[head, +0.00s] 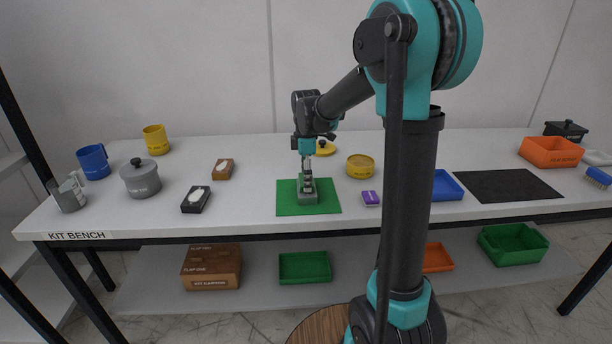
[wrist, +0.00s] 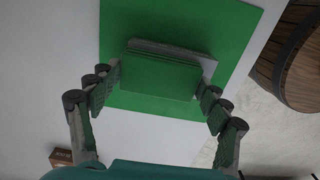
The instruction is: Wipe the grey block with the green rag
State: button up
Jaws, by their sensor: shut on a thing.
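My gripper (head: 307,178) points down over the green mat (head: 328,206) near the bench's front. In the wrist view my gripper (wrist: 160,84) is shut on the green rag (wrist: 158,76), a folded flat piece between the two fingers. The grey block (wrist: 196,58) shows as a pale strip behind the rag, which hides most of it. In the head view the grey block (head: 307,199) sits on the mat directly under my gripper. I cannot tell whether the rag touches the block.
A purple sponge-like block (head: 370,198) lies right of the mat, with a yellow round tin (head: 360,166) behind it. A black box (head: 196,200) and a grey pot (head: 140,179) stand left. A blue tray (head: 446,187) and dark mat (head: 500,186) lie right.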

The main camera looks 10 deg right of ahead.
jog(key=shift+s+f, duration=0.1)
jog(key=shift+s, duration=0.15)
jog(key=shift+r, duration=0.9)
jog(key=shift+r, duration=0.1)
